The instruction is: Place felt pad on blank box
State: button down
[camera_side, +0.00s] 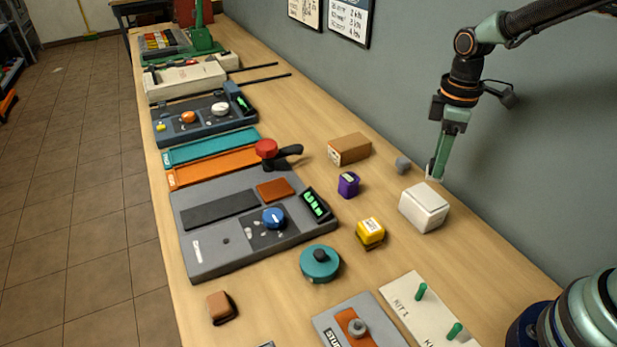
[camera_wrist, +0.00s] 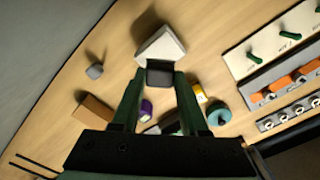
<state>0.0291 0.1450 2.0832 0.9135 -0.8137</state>
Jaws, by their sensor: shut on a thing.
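The blank box (camera_side: 424,209) is a plain white block standing on the bench near the wall. It also shows in the wrist view (camera_wrist: 160,43), just beyond my fingertips. My gripper (camera_side: 436,177) points down at the back left edge of the box in the side view. In the wrist view its fingers (camera_wrist: 160,78) are shut on a dark grey square piece, the felt pad (camera_wrist: 160,71). The pad overlaps the near edge of the box in that view; I cannot tell whether they touch. The pad is not clear in the side view.
A small grey block (camera_side: 402,164), a brown box (camera_side: 350,149), a purple block (camera_side: 348,185) and a yellow block (camera_side: 370,231) stand nearby. A teal disc (camera_side: 320,263) and a white board with green pegs (camera_side: 421,291) lie nearer. The wall (camera_side: 520,180) runs close behind.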

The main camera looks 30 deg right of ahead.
jog(key=shift+f, duration=2.65)
jog(key=shift+c, duration=2.2)
grip_release()
jog(key=shift+f, duration=0.15)
notch_tip(320, 180, up, 12)
jog(key=shift+r, duration=0.15)
jog(key=shift+s+r, duration=0.2)
jog(key=shift+r, duration=0.1)
jog(key=s+a+r+m+t, duration=0.1)
jog(key=s+r+m+t, duration=0.3)
jog(key=m, duration=0.5)
jog(key=shift+s+t, duration=0.8)
jog(key=shift+s, duration=0.5)
